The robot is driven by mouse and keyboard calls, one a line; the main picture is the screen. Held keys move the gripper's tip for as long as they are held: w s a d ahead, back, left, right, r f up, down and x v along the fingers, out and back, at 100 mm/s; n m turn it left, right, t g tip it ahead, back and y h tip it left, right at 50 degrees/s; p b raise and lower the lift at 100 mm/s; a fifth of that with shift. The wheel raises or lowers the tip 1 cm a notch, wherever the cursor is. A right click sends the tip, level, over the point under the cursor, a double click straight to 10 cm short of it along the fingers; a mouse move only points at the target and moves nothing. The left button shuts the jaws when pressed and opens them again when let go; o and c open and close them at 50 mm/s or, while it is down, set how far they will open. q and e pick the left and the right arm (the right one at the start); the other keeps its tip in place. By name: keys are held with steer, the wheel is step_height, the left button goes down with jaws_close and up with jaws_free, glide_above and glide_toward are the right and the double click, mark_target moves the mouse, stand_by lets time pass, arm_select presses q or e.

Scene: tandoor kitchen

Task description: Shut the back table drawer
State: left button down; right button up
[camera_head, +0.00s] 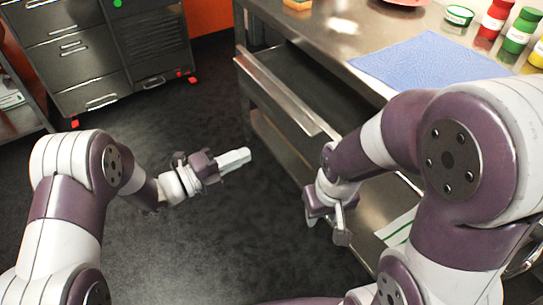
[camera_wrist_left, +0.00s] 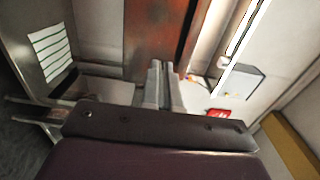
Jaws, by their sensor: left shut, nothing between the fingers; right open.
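The back table drawer (camera_head: 285,88) is in the head view, pulled out from under the metal tabletop (camera_head: 335,40). Its dark inside shows behind the long metal front, and the near end of the front is partly hidden by my right arm. My left gripper (camera_head: 240,158) is shut and empty, over the floor to the left of the drawer front and apart from it. Its closed fingers also show in the left wrist view (camera_wrist_left: 160,85). My right gripper (camera_head: 326,233) is open and empty, near the close end of the drawer, pointing down.
A blue cloth (camera_head: 425,62), a small green-labelled tub (camera_head: 459,16) and several coloured bottles (camera_head: 519,32) are on the tabletop. A dark drawer cabinet (camera_head: 90,55) stands at the back left. The floor (camera_head: 190,110) between cabinet and table is clear.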

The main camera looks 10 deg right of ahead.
arm_select(q)
steer(key=b+x, duration=0.1)
steer(key=x, duration=1.2)
steer(key=shift+w+d+r, duration=0.1)
steer(key=shift+d, duration=0.15)
arm_select(e)
steer(key=shift+w+f, duration=0.1)
steer(key=shift+f, duration=0.6)
